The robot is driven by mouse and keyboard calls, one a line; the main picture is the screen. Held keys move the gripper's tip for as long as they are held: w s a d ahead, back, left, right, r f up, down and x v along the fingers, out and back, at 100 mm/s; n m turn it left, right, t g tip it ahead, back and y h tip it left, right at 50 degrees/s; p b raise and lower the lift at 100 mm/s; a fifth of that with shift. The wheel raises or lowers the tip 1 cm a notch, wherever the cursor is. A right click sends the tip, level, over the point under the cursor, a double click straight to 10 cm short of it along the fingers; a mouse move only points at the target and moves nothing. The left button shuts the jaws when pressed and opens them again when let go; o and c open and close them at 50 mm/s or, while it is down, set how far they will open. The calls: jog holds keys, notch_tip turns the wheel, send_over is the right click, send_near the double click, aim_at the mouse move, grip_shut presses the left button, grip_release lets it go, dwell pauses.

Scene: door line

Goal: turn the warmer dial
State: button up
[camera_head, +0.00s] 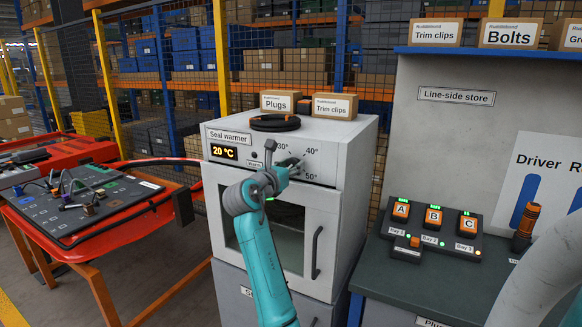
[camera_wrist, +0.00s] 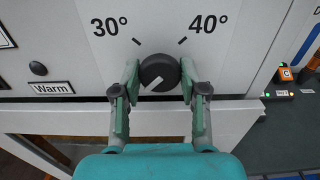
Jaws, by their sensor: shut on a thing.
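The warmer dial (camera_wrist: 158,74) is a round dark knob on the white front panel of the seal warmer (camera_head: 345,190). In the wrist view its white pointer line slants to the lower left, below the 30° mark; 40° is at upper right. My gripper (camera_wrist: 160,70) has one finger on each side of the dial and is shut on it. In the head view my gripper (camera_head: 285,170) is at the panel and mostly hides the dial. The display (camera_head: 224,153) reads 20 °C. The round lamp (camera_wrist: 38,68) above the "Warm" label is dark.
The warmer's door handle (camera_head: 317,252) is below right of the dial. A black ring (camera_head: 274,123) and boxes lie on top of the warmer. A red bench (camera_head: 150,220) stands left. A counter with a button box (camera_head: 432,228) stands right.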

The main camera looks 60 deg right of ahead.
jog(key=shift+f, duration=0.1)
jog(key=o, duration=1.1)
jog(key=a, duration=0.8)
jog(key=s+a, duration=0.1)
jog(key=a, duration=0.3)
jog(key=shift+w, duration=0.1)
